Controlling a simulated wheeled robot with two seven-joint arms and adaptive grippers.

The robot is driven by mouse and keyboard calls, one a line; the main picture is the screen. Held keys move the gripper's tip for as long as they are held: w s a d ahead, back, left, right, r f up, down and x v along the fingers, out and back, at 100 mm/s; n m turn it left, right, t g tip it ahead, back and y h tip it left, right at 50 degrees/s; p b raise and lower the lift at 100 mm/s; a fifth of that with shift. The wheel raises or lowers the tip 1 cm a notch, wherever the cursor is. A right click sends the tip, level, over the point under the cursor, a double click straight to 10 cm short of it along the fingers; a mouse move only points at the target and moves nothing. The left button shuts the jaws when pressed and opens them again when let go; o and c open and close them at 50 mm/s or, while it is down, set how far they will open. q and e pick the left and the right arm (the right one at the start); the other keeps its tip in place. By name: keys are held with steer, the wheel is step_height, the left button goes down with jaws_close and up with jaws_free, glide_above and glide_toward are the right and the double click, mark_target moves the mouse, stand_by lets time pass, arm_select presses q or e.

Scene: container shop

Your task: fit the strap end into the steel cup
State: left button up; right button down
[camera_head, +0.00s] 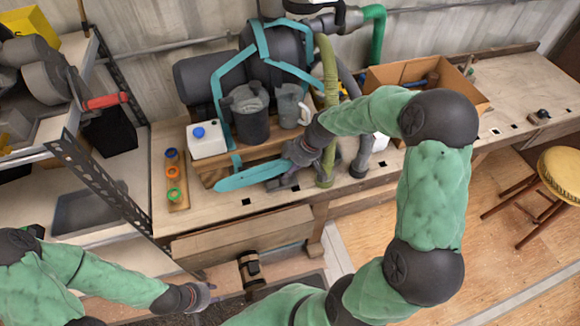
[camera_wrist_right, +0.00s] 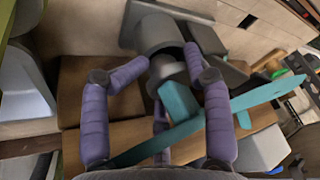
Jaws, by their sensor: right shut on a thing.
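My right gripper (camera_head: 299,164) is over the front of the wooden workbench, at the right end of a long teal strap (camera_head: 250,172). In the right wrist view, its purple padded fingers (camera_wrist_right: 168,70) are closed around a short teal strap end (camera_wrist_right: 178,100) and a round grey piece with it. A grey steel cup (camera_wrist_right: 158,32) is just beyond the fingertips, close to that piece. I cannot tell whether they touch. In the head view the fingers mostly hide the cup. My left gripper (camera_head: 203,293) is low at the left, away from the strap; its fingers are too small to read.
A dark grey pot (camera_head: 250,118), a grey jug (camera_head: 290,106) and a white jerrycan (camera_head: 206,141) with a blue cap stand behind the strap. Hoses (camera_head: 328,75) hang beside my right gripper. A cardboard box (camera_head: 400,75) is further right. The bench's right end is mostly clear.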

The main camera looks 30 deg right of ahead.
mark_target(287, 182)
steer(key=shift+s+a+f, duration=0.25)
steer(key=shift+a+f, duration=0.1)
steer(key=shift+f, duration=0.1)
steer(key=shift+s+a+f, duration=0.2)
steer(key=shift+a+f, duration=0.1)
steer(key=shift+f, duration=0.15)
steer(key=shift+a, duration=0.15)
steer(key=shift+s+a+f+b, duration=0.15)
steer(key=shift+f+b, duration=0.15)
steer(key=shift+b, duration=0.25)
steer(key=c, duration=2)
jaws_free()
steer(key=shift+o, duration=1)
steer(key=o, duration=1.8)
steer(key=shift+w+a+f, duration=0.1)
steer(key=shift+w+f, duration=0.05)
steer(key=shift+w, duration=0.3)
steer(key=shift+r, duration=0.2)
